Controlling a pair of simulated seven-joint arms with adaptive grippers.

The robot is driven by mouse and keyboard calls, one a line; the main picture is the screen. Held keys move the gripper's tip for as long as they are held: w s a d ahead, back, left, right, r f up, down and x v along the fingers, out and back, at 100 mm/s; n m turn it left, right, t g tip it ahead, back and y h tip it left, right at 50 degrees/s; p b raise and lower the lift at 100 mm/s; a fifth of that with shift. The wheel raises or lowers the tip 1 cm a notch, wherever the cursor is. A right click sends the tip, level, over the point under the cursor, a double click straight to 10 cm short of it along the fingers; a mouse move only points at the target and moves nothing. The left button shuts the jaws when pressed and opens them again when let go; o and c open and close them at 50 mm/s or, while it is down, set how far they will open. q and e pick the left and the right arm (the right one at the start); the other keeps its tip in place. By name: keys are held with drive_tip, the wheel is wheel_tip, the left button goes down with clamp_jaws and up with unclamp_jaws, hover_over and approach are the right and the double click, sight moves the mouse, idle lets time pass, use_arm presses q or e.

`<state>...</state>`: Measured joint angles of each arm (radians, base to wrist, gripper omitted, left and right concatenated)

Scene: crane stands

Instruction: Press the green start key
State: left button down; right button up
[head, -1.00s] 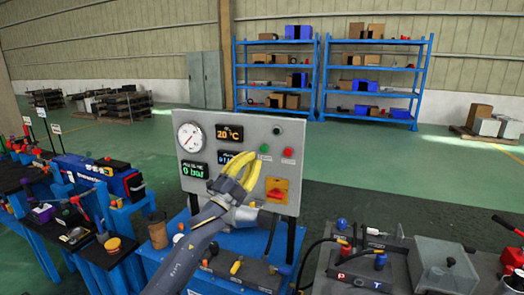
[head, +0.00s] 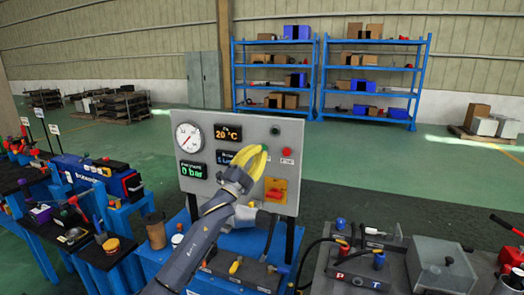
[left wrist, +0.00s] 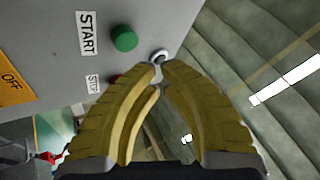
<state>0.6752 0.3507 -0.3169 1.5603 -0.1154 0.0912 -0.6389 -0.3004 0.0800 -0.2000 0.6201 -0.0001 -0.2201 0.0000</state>
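The green start key (left wrist: 124,38) is a round button beside a START label (left wrist: 85,32) on the grey control panel (head: 200,205). My left gripper (head: 264,150) has yellow fingers raised in front of the panel's upper right part. In the left wrist view, the fingertips (left wrist: 161,70) come together with nothing seen between them. They point below and right of the green key, apart from it in the picture. Whether they touch the panel cannot be told. My right gripper is not in view.
A red stop key (head: 287,151) and an orange-yellow OFF switch (head: 276,190) sit close to my left gripper. The panel has a gauge (head: 189,137) and displays. Hoses and fittings crowd the bench below. A grey box (head: 436,262) stands at the right.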

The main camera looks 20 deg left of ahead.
sight(263, 148)
use_arm(q)
drive_tip(key=shift+w+d, duration=0.2)
drive_tip(key=shift+w, duration=0.85)
drive_tip(key=c, duration=2.1)
unclamp_jaws()
clamp_jaws()
drive_tip(key=shift+w, duration=0.2)
drive_tip(key=shift+w, duration=0.25)
